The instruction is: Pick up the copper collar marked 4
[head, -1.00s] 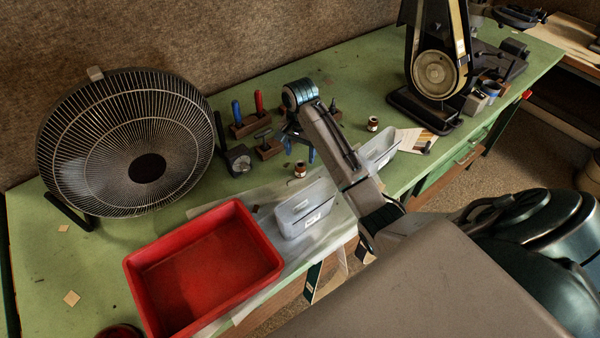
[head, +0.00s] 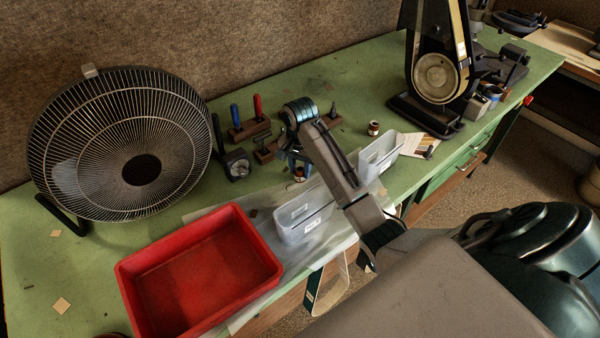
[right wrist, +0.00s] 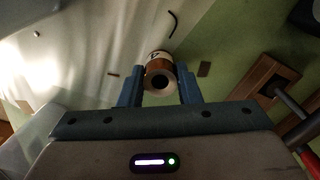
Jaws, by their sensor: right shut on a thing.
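The copper collar marked 4 (right wrist: 159,76) shows in the right wrist view, its dark bore facing the camera and a pale band with a 4 on its side. In the head view it is a small brown and white piece (head: 299,174) low on the bench, partly hidden by my gripper. My right gripper (right wrist: 160,93) is shut on it, one blue finger on each side; it also shows in the head view (head: 297,166). I cannot tell whether the collar is clear of the bench. A second, similar collar (head: 373,128) stands farther right. My left gripper is not in view.
Two pale grey bins, one nearer (head: 304,221) and one farther right (head: 382,153), stand near the front edge. A red tray (head: 270,285) is at the front left. A fan (head: 120,150), a dial gauge (head: 237,164) and wooden tool blocks (head: 250,130) stand behind.

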